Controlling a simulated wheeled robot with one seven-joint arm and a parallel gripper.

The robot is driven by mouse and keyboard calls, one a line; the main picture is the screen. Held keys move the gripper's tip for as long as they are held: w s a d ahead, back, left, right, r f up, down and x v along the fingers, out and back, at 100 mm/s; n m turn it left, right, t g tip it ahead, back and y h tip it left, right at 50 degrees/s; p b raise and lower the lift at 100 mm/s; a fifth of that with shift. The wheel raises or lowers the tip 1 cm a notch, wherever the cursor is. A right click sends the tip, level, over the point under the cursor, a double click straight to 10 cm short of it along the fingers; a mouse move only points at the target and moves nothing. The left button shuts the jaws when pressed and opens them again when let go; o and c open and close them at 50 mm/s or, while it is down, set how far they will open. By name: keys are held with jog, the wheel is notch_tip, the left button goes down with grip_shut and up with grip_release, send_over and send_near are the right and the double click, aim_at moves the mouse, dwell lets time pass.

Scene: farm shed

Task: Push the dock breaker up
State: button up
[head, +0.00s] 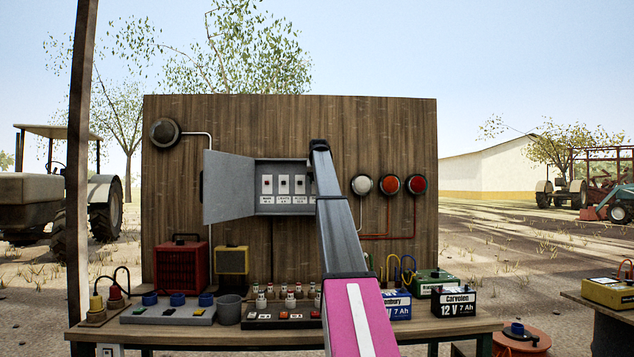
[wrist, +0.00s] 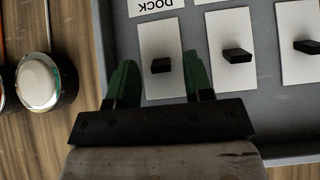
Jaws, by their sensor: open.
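The dock breaker (wrist: 161,65) is a small black toggle on a white plate, with an upside-down DOCK label (wrist: 158,4) at the top edge of the wrist view. My gripper (wrist: 161,78) is open, its two green fingers on either side of that plate's lower part, with the toggle between and slightly beyond them. I cannot tell whether they touch anything. The toggle looks shorter than its neighbours (wrist: 238,55); its up or down position is unclear. In the head view the grey breaker box (head: 282,162) hangs open; my arm hides the dock breaker and fingertips.
The box door (head: 229,188) swings out left. White (head: 361,185) and red lamps (head: 390,184) are right of the box; the white one also shows in the wrist view (wrist: 38,82). Below, a bench (head: 460,323) holds batteries (head: 453,302), switch panels and a red heater (head: 181,267).

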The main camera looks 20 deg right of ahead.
jog(key=v, duration=1)
jog(key=shift+s, duration=0.25)
jog(key=shift+r, duration=0.15)
jog(key=shift+s, duration=0.1)
